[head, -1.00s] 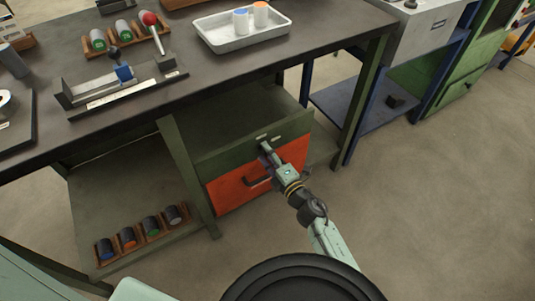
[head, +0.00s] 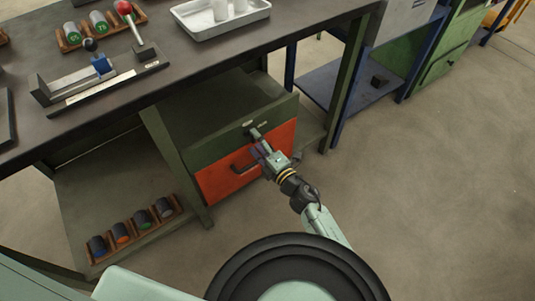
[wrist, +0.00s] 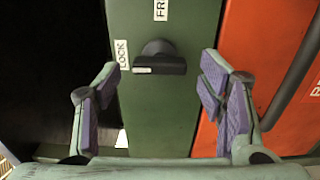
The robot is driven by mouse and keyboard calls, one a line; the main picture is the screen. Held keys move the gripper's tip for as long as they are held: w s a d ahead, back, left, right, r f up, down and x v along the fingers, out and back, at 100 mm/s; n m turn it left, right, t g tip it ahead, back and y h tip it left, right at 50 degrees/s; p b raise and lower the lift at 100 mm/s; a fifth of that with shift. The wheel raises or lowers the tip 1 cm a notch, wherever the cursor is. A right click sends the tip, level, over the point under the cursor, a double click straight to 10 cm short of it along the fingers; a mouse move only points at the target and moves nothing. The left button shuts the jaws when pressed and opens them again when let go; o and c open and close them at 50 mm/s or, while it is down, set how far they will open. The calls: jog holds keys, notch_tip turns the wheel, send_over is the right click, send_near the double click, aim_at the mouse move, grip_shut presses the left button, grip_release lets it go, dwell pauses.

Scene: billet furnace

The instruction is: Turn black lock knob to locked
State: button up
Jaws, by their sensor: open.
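The black lock knob (wrist: 160,57) sits on a green panel (wrist: 165,115) in the wrist view. Its bar lies across the picture, with a white mark at its left end. My gripper (wrist: 161,74) is open and empty, one finger on each side of the knob, with no contact visible. In the head view my gripper (head: 257,143) is at the green strip above the orange drawer (head: 222,182); the knob is hard to make out there.
The orange drawer front with its dark handle (head: 243,167) is close beside my gripper. The workbench top (head: 180,90) overhangs above, with a white tray (head: 222,33) on it. A green bench leg (head: 178,170) stands left of the drawer. The floor to the right is clear.

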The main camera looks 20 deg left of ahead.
jog(key=v, duration=1)
jog(key=shift+s+d, duration=0.3)
